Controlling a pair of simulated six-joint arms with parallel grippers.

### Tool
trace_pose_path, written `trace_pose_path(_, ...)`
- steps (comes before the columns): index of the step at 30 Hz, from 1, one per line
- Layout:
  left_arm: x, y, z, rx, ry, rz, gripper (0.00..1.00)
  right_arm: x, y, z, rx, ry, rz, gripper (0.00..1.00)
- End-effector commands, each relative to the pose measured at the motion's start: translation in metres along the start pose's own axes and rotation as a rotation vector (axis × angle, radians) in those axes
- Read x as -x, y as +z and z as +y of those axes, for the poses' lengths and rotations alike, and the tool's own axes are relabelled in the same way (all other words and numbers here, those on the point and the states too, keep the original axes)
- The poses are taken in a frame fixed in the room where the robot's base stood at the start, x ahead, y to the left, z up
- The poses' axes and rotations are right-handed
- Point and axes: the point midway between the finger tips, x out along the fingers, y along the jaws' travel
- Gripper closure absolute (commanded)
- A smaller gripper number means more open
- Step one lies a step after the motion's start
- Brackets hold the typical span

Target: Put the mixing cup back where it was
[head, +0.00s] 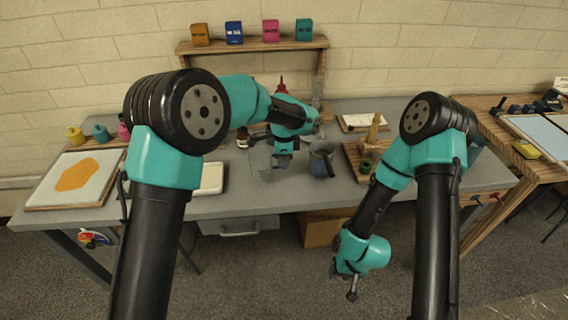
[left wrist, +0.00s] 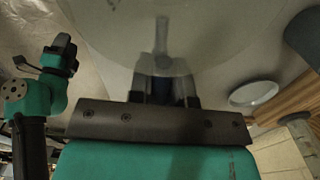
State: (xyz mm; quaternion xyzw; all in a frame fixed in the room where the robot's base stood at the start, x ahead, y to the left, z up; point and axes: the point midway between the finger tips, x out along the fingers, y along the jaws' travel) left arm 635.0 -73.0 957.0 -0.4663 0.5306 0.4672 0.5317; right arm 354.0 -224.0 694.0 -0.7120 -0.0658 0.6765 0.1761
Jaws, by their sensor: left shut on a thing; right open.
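The mixing cup appears to be the clear, see-through vessel (head: 261,162) under my left gripper (head: 283,163) in the head view; its outline is faint. In the left wrist view the mixing cup (left wrist: 222,38) is a large, pale, rounded see-through shape filling the top. My left gripper (left wrist: 165,88) is shut on it, with the fingers at its near side. Its base and any contents are hard to make out. My right gripper (head: 350,288) is open and empty, low in front of the table's edge.
A grey jug (head: 322,160) stands just right of my left gripper. A wooden stand (head: 350,150) is further right. A pale tray (head: 211,178) lies left, and a tray with an orange patch (head: 100,170) at the far left. A shelf (head: 250,45) with several coloured packs stands behind.

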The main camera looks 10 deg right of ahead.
Motion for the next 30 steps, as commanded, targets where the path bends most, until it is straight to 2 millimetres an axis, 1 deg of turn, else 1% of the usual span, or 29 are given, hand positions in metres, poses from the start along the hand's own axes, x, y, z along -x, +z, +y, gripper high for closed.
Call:
trace_pose_path(1,-0.001,0.000,-0.005,0.001,-0.001,0.001,1.00,0.000,0.000,0.000,0.000,0.000,0.000,0.57)
trace_pose_path(3,-0.001,0.000,-0.009,0.001,0.001,0.000,1.00,0.000,0.000,0.000,0.000,0.000,0.000,0.57)
trace_pose_path(13,-0.001,0.000,-0.010,0.000,0.000,0.000,1.00,0.000,0.000,0.000,0.000,0.000,0.000,0.57)
trace_pose_path(17,-0.002,0.000,-0.017,0.001,0.000,0.001,1.00,0.000,0.000,0.000,0.000,0.000,0.000,0.57)
trace_pose_path(21,-0.024,0.000,-0.015,-0.001,0.003,-0.001,1.00,0.000,0.000,0.000,0.000,0.000,0.000,0.57)
trace_pose_path(24,-0.034,0.000,-0.016,0.000,0.001,0.000,1.00,0.000,0.000,0.000,0.000,0.000,0.000,0.57)
trace_pose_path(30,-0.036,0.000,-0.016,0.000,0.000,0.000,1.00,0.000,0.000,0.000,0.000,0.000,0.000,0.57)
